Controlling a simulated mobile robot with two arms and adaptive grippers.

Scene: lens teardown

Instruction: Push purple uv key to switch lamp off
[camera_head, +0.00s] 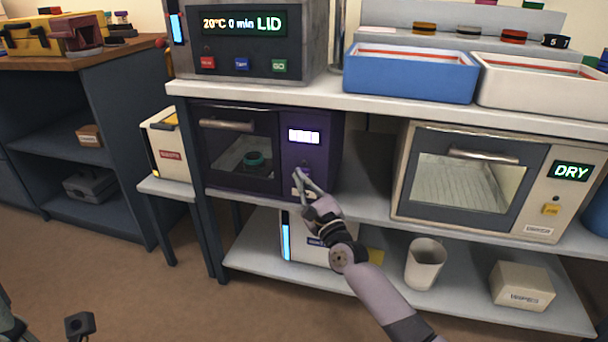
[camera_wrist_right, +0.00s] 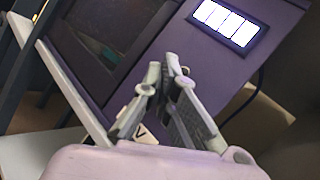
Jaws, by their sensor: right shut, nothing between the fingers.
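The purple UV box (camera_head: 327,150) stands on the middle shelf, with a dark window door on its left and a lit white display (camera_head: 304,137) on its front panel. The display also shows in the right wrist view (camera_wrist_right: 229,22). My right gripper (camera_head: 297,174) is shut and empty, with its fingertips at the panel just below the display. The fingers (camera_wrist_right: 166,75) cover that part of the panel, so I cannot make out the purple key clearly or tell whether the tips touch it. A small dish with a teal rim (camera_head: 256,160) sits behind the window.
A beige oven reading DRY (camera_head: 571,171) stands to the right on the same shelf. Above are a grey LID unit (camera_head: 243,68), a blue tray (camera_head: 408,80) and a white tray (camera_head: 545,95). A white cup (camera_head: 425,265) and a small box (camera_head: 522,287) stand below.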

